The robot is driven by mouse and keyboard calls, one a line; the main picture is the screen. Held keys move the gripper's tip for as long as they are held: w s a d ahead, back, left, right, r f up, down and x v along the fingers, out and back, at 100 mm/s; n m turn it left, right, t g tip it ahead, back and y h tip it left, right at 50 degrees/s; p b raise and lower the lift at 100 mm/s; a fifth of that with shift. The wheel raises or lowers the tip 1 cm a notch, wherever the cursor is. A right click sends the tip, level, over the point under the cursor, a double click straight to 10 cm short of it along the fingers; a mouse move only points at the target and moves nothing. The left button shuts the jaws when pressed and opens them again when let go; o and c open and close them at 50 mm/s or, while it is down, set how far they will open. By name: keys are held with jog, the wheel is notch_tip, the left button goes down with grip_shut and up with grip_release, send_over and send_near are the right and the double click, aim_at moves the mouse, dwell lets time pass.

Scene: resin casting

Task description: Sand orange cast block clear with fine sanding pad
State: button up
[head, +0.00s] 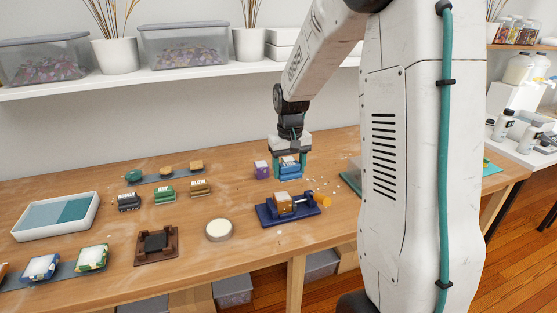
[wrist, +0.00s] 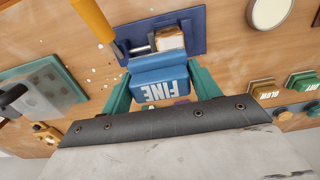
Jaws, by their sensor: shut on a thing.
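My gripper (head: 290,168) is shut on the blue fine sanding pad (head: 289,170), which also shows in the wrist view with the word FINE (wrist: 160,82). The teal fingers grip the pad from both sides. The orange cast block (head: 284,202) sits in a dark blue vise (head: 303,214) with an orange handle (head: 322,200). The block has a pale, whitish top; it also shows in the wrist view (wrist: 171,39). The pad is held just behind and above the block in the head view.
A purple block (head: 261,169) stands left of the pad. White specks lie around the vise. A round pale disc (head: 219,230), a brown stand (head: 156,245), several labelled pads (head: 164,194) and a white tray (head: 95,205) occupy the left. A glassy plate (wrist: 40,82) lies beside the vise.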

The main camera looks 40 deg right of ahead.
aim_at(276, 197)
jog(key=shift+w, duration=0.1)
dwell(0.3)
jog(key=shift+f, duration=2.5)
jog(key=shift+o, duration=0.3)
jog(key=c, duration=0.3)
jog(key=shift+f, duration=1)
jog(key=shift+c, duration=0.2)
jog(key=shift+w+a+r, duration=0.1)
jog(key=shift+w+a, duration=0.2)
jog(key=shift+a, duration=0.65)
jog(key=shift+w+a, duration=0.25)
jog(key=shift+a, duration=0.7)
